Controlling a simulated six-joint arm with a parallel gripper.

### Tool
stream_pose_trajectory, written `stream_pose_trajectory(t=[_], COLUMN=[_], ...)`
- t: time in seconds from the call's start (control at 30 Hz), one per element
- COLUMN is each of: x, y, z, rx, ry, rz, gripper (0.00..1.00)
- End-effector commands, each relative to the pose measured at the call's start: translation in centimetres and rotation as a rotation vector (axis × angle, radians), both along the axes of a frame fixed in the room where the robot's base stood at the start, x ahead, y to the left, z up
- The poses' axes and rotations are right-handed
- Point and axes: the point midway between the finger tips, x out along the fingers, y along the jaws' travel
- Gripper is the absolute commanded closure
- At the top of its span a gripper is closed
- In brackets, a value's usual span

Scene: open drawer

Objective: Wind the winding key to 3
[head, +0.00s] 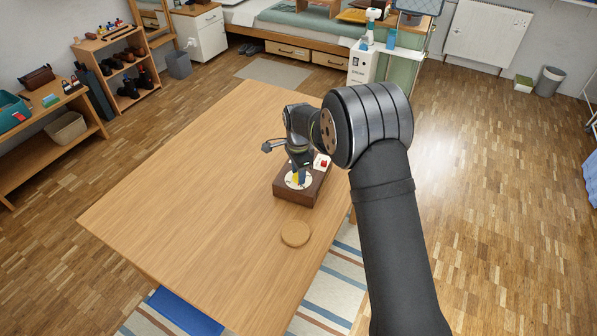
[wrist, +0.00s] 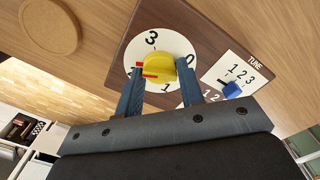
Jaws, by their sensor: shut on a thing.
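The winding key (wrist: 158,66) is a yellow knob on a white round dial (wrist: 133,54), set in a dark wooden box (head: 312,197). In the wrist view the dial shows 3, 0 and 1; another part of it is behind a finger. Red marks show at the key's left side, pointing left, below the 3; the exact reading is partly hidden by my finger. My gripper (wrist: 160,68) has its blue fingers on either side of the key and is shut on it. In the head view the gripper (head: 298,174) stands over the dial.
A white TUNE panel (wrist: 244,68) with numbers and a blue piece (wrist: 232,90) lies right of the dial. A red button (head: 323,163) shows on the box. A round cork mat (head: 295,233) lies in front. The table's left side (head: 190,190) is clear.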

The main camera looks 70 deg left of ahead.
Motion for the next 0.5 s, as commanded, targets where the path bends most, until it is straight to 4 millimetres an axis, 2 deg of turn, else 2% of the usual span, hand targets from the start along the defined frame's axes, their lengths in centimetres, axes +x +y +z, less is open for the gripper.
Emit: stream_pose_trajectory(t=[0.5], x=[-0.06], y=[0.05], z=[0.05], rx=[0.002], ry=[0.001], rz=[-0.49], gripper=[0.88])
